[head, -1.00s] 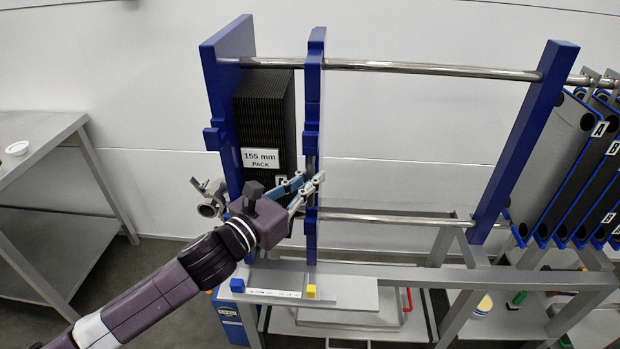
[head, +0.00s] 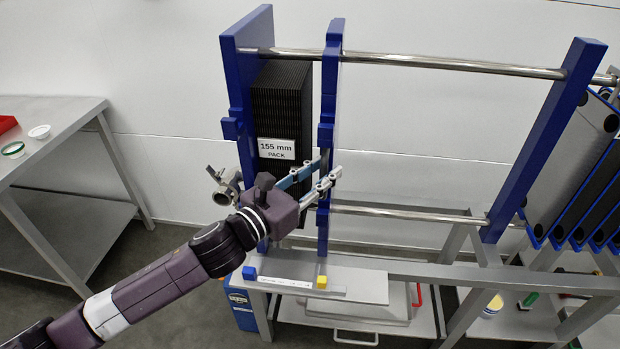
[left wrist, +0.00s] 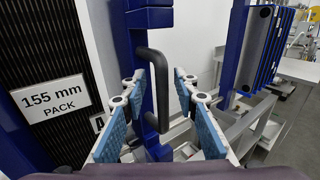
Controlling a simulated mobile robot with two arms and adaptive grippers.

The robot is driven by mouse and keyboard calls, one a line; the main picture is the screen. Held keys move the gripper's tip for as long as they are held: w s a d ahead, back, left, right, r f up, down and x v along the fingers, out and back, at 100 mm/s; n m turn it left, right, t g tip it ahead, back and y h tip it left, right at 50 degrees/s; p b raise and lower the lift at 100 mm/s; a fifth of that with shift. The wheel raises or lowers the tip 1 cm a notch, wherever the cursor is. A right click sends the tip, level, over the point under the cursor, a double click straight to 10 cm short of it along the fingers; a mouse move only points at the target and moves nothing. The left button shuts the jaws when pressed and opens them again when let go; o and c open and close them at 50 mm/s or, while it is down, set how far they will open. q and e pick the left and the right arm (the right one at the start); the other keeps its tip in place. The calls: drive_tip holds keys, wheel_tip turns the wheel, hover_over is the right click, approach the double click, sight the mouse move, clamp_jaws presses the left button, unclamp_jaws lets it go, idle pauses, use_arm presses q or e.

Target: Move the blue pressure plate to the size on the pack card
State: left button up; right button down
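The blue pressure plate (head: 329,120) is the narrow upright blue plate at the right side of the black plate pack (head: 282,95). It also shows in the left wrist view (left wrist: 148,20) with a black bar handle (left wrist: 155,90) on it. The white pack card (head: 277,149) on the pack reads "155 mm PACK". It is large in the left wrist view (left wrist: 52,98). My left gripper (head: 331,170) is at the plate's lower half. In the left wrist view its blue-padded fingers (left wrist: 160,88) are apart, one on each side of the handle, with gaps visible. My right gripper is out of view.
Steel rails (head: 440,62) run right to a blue end post (head: 545,140), with loose plates (head: 580,165) beyond. Below, a scale strip (head: 287,284) lies by a blue block (head: 249,272) and a yellow block (head: 321,282). A steel table (head: 60,135) stands left.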

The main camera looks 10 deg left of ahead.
use_arm(q)
drive_tip(key=v, duration=1.2)
